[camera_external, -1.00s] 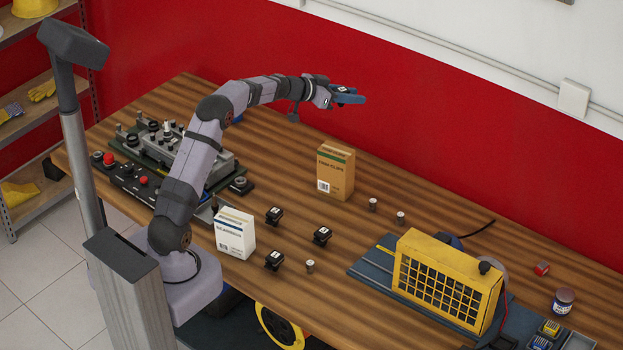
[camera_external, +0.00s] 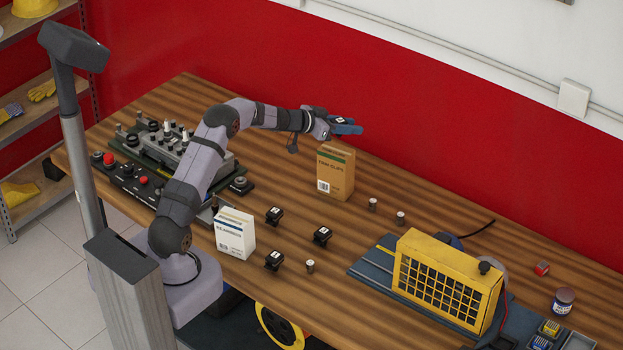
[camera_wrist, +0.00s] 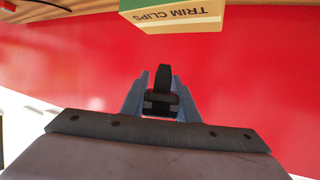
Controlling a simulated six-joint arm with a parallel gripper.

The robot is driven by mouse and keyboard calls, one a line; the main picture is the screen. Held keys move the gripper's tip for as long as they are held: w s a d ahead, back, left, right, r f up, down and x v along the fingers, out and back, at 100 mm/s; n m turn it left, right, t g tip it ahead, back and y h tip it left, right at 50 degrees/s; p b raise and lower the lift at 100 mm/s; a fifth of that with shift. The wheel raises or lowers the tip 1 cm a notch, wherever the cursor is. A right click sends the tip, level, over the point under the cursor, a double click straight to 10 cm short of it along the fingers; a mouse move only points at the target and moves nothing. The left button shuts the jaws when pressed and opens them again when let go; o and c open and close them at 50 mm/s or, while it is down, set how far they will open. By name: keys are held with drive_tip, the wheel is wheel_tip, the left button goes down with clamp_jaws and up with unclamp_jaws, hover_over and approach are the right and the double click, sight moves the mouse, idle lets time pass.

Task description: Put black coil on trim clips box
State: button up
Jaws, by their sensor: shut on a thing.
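My gripper (camera_external: 347,127) is shut on a black coil (camera_external: 341,120), held in the air. In the wrist view the coil (camera_wrist: 160,90) sits between the two blue-grey fingers of my gripper (camera_wrist: 161,98). The tan trim clips box (camera_external: 336,173), with a green band near its top, stands upright on the table. My gripper is above and close to this box in the external view, and apart from it. The box also shows at the top edge of the wrist view (camera_wrist: 175,18), with its lettering upside down.
Several more black coils, one of them at the table's middle (camera_external: 322,235), lie in front of the box. A white bearings box (camera_external: 235,233) stands left of them. Small metal cylinders (camera_external: 372,204) stand right of the trim clips box. A yellow grilled unit (camera_external: 448,280) is at right.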

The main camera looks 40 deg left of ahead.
drive_tip(key=shift+f, duration=2.1)
drive_tip(key=shift+f, duration=0.1)
drive_tip(key=o, duration=1.1)
drive_tip(key=shift+o, duration=0.2)
drive_tip(key=shift+s, duration=0.1)
drive_tip(key=b+v, duration=0.2)
drive_tip(key=v, duration=1)
drive_tip(key=shift+b, duration=0.3)
